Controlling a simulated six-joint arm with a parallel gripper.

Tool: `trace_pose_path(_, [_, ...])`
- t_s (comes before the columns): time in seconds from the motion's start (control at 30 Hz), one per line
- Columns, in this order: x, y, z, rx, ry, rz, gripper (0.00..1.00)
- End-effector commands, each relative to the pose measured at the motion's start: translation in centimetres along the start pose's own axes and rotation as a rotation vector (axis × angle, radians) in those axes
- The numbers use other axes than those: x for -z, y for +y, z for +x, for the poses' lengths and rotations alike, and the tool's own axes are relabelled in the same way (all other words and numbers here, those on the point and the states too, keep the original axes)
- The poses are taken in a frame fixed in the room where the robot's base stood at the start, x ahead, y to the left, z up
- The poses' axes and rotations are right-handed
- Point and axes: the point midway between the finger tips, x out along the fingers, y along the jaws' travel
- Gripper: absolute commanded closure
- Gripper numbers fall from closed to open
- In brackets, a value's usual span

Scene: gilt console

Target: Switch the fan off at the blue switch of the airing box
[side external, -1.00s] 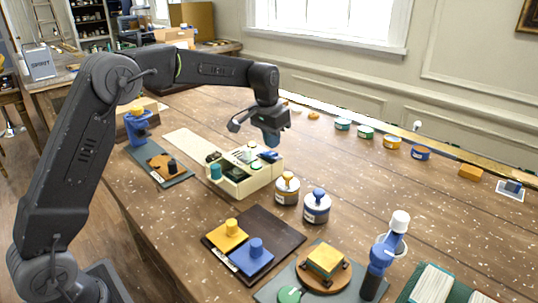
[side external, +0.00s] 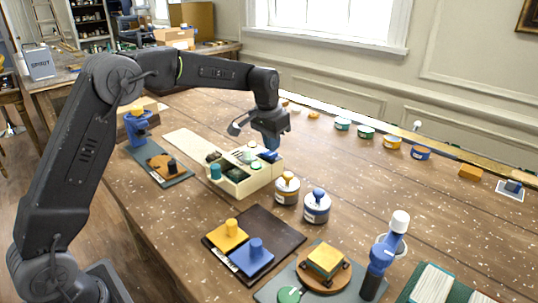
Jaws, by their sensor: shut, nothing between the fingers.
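The airing box (side external: 237,185) is a cream box on the wooden table, with a vent of dark slots, dark compartments and a teal knob (side external: 215,171) at its near left corner. The blue switch (side external: 268,156) is at the right part of its top. My gripper (side external: 271,146) is shut and empty, pointing down right above or at the blue switch. Whether the fingertips touch the switch cannot be told from this angle. The gripper partly hides the switch, and which way it is tipped is too small to tell.
Two jars, one with a yellow knob (side external: 287,188) and one with a blue knob (side external: 317,206), stand close to the box's right. A dark tray (side external: 285,233) with yellow and blue blocks lies in front. A blue stand (side external: 138,128) is to the left.

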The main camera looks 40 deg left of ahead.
Motion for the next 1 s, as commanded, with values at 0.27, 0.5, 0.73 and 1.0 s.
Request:
trace_pose_path(0.27, [-0.1,0.0,0.5,0.000,0.000,0.000,1.00])
trace_pose_path(0.5, [-0.1,0.0,0.8,0.000,0.000,0.000,1.00])
trace_pose_path(0.73, [-0.2,0.0,1.1,0.000,-0.001,0.000,1.00])
trace_pose_path(1.0, [-0.2,0.0,1.5,0.000,0.000,0.000,1.00])
